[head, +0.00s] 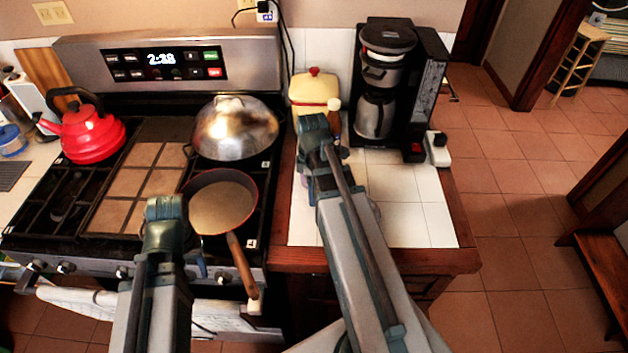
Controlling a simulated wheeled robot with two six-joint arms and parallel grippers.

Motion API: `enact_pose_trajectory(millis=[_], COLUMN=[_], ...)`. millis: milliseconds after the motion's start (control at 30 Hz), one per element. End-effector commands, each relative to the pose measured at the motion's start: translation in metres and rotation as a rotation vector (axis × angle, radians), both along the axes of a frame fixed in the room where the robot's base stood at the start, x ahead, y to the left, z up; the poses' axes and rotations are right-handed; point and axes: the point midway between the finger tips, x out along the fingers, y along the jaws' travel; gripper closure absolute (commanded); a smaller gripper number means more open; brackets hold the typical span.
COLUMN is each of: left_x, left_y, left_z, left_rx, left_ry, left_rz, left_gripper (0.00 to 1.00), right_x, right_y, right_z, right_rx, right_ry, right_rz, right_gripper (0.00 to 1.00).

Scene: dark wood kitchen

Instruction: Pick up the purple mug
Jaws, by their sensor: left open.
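I cannot clearly make out a purple mug. A small purplish patch shows on the tiled counter (415,205) beside my right arm, but too little of it is visible to tell what it is. My right arm reaches up across this counter and covers much of its left part. The fingers of my right gripper are hidden. My left arm stands in front of the stove. My left gripper (198,263) is partly hidden beside that arm, low near the stove's front edge. It is open, and I see nothing held in it.
A red kettle (86,132), a domed metal lid (235,130) and a frying pan (221,207) stand on the stove. The pan's wooden handle (241,265) juts over the front edge. A coffee maker (425,95) and a yellow container (315,92) stand at the counter's back.

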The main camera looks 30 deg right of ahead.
Motion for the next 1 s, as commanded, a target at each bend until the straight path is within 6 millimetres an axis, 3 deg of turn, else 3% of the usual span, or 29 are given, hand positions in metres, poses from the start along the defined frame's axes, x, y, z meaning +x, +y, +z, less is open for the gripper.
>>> enact_pose_trajectory(millis=[67,533,1000], left_x=[0.0000,0.0000,0.0000], left_y=[0.0000,0.0000,0.0000], left_z=[0.0010,0.0009,0.0016], left_rx=[0.000,0.000,0.000], left_ry=[0.000,0.000,0.000], left_rz=[0.000,0.000,0.000], left_gripper=[0.50,0.50,0.50], right_x=[0.0000,-0.0002,0.0000], right_y=[0.0000,0.0001,0.0008], right_z=[0.0010,0.0009,0.0016], right_rx=[0.000,0.000,0.001], right_ry=[0.000,0.000,0.000], right_rz=[0.000,0.000,0.001], right_gripper=[0.16,0.98,1.00])
